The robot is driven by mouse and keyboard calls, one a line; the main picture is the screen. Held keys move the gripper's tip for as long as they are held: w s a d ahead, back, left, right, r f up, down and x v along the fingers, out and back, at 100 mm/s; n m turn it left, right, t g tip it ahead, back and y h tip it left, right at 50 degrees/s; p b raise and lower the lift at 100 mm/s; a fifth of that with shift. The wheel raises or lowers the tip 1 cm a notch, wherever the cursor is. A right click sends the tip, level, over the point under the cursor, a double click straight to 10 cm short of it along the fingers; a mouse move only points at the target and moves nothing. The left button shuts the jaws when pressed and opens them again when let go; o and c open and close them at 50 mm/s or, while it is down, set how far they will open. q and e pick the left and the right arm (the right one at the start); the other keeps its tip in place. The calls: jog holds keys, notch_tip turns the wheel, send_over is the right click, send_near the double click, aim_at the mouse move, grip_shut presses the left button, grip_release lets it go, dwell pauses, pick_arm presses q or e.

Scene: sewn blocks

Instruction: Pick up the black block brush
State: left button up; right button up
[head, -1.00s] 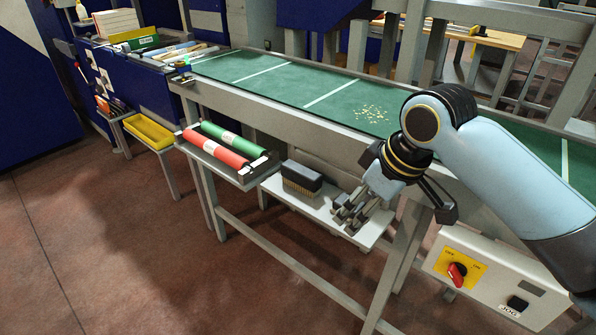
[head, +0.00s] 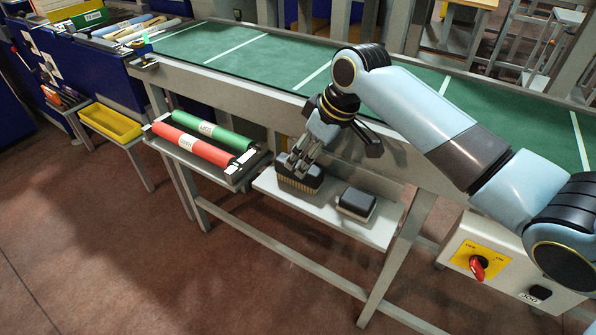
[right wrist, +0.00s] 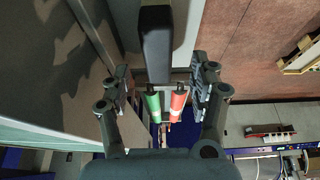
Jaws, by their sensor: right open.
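The black block brush (head: 312,185), a dark block with tan bristles underneath, lies on the pale shelf (head: 338,225) below the conveyor. My right gripper (head: 300,163) is over the brush, fingers pointing down, and partly hides its top in the head view. In the right wrist view a dark block (right wrist: 156,45), seemingly the brush, shows at the top centre, between the lines of the two open fingers (right wrist: 163,85). I cannot tell whether the fingers touch it. My left gripper is not in view.
A second black block (head: 356,203) with a pale base sits to the right on the same shelf. Red (head: 190,146) and green (head: 213,130) rollers lie in a tray to the left. The green conveyor (head: 240,62) is above and behind. A control box (head: 490,258) stands right.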

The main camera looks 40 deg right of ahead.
aim_at(299, 163)
jog(key=x, duration=0.5)
jog(key=shift+w, duration=0.25)
jog(key=shift+d, duration=0.1)
pick_arm(q)
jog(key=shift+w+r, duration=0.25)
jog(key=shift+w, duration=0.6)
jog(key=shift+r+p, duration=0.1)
jog(key=shift+p, duration=0.2)
pick_arm(e)
jog(key=shift+f, duration=0.2)
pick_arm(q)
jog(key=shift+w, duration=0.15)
pick_arm(e)
jog(key=shift+c, duration=0.4)
grip_shut()
